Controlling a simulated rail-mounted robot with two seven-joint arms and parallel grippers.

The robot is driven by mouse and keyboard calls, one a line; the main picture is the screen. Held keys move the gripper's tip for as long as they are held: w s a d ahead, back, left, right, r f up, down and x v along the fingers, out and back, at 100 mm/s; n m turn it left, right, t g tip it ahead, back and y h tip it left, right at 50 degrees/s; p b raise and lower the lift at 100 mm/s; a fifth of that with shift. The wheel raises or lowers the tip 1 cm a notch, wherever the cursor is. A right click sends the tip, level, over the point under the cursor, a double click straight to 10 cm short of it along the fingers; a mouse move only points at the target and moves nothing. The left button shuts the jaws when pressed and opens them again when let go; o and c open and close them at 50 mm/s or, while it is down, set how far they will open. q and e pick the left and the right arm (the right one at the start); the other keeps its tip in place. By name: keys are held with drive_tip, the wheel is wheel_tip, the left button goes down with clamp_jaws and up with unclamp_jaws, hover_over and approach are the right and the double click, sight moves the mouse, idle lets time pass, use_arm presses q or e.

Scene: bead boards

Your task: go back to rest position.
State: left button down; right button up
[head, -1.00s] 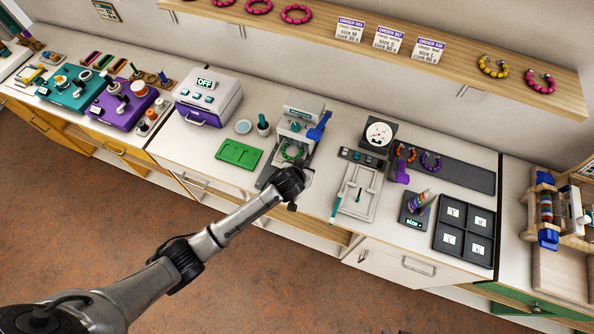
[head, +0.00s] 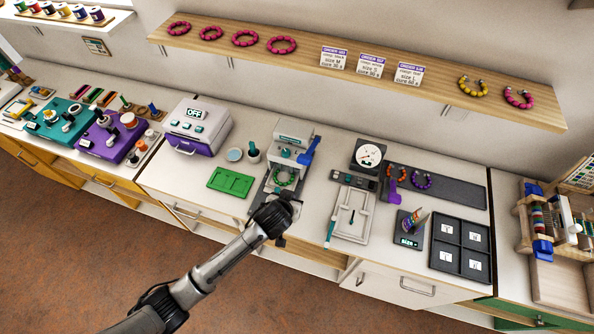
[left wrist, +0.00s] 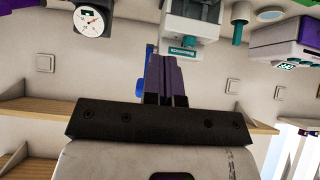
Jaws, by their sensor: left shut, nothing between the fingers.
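My left gripper (head: 274,218) is at the counter's front edge, just in front of the grey press (head: 290,152) with the blue lever. In the left wrist view its two fingers (left wrist: 166,78) are together with nothing between them. A green bead bracelet (head: 286,176) lies in the press, apart from the gripper. The left wrist view is upside down and shows the press (left wrist: 190,22) beyond the fingers. My right gripper is in neither view.
The counter holds a green tray (head: 231,182), a purple-and-white oven (head: 198,127) reading OFF, a white frame (head: 350,217), a dial gauge (head: 368,156) and a dark sorting tray (head: 461,247). A wooden shelf (head: 300,50) with bracelets and order cards hangs above. The floor in front is clear.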

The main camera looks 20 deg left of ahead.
use_arm(q)
drive_tip(key=s+a+r+m+p, duration=0.1)
drive_tip(key=s+r+m, duration=0.1)
drive_tip(key=s+r, duration=0.35)
drive_tip(key=s+a+r+m+p, duration=0.1)
drive_tip(key=s+r+m+p, duration=0.15)
drive_tip(key=r, duration=0.65)
drive_tip(key=s+a+n+g+p, duration=0.2)
drive_tip(key=s+g+p, duration=0.3)
drive_tip(key=s, duration=1.8)
drive_tip(key=shift+a+f+h+p, duration=0.3)
drive_tip(key=shift+a+p, duration=0.1)
drive_tip(key=shift+p, duration=0.8)
